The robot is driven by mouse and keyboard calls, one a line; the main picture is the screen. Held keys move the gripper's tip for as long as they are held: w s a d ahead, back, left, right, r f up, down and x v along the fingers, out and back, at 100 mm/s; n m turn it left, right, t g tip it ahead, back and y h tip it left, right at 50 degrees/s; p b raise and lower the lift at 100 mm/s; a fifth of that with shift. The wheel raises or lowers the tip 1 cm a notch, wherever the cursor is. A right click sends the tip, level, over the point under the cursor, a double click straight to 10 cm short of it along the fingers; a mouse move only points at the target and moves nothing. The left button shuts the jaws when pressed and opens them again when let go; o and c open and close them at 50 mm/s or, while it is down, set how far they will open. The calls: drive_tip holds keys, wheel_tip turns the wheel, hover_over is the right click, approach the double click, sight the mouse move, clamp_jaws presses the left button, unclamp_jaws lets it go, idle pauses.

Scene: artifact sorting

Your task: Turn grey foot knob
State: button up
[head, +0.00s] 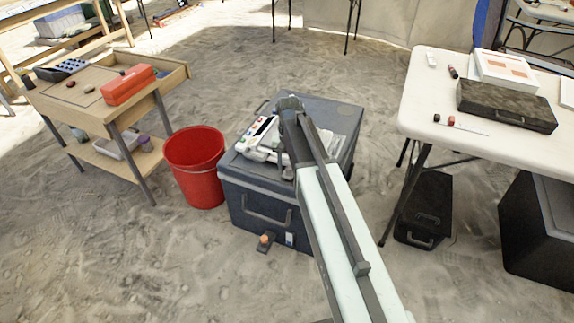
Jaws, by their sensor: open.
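No grey foot knob can be made out for certain. A white device (256,140) with a dark panel and small coloured spots lies on the grey case (246,188); the dark end of my arm (291,108) covers its right side. A small brownish piece with an orange top (265,242) sits on the sand at the foot of the case's front. My arm reaches up from the bottom right over the case. The jaws cannot be made out, and nothing is visibly held.
A red bucket (194,168) stands left of the case. A wooden bench (63,103) with a red box (128,84) is at left. A white table (425,100) is at right, with a black case (425,208) below. Sand in front is clear.

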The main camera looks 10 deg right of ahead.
sight(288, 169)
wheel_tip(288, 169, up, 8)
drive_tip(key=p, duration=0.7)
drive_tip(key=shift+p, duration=0.4)
drive_tip(key=shift+f, duration=0.15)
drive_tip(key=shift+s+a, duration=0.1)
drive_tip(key=shift+s, duration=0.25)
drive_tip(key=s+n, duration=0.3)
drive_tip(key=s, duration=1.3)
wheel_tip(288, 169, up, 25)
drive_tip(key=w+p, duration=0.1)
drive_tip(key=p, duration=2.4)
drive_tip(key=shift+w+a+r, duration=0.2)
drive_tip(key=shift+w+a, duration=0.1)
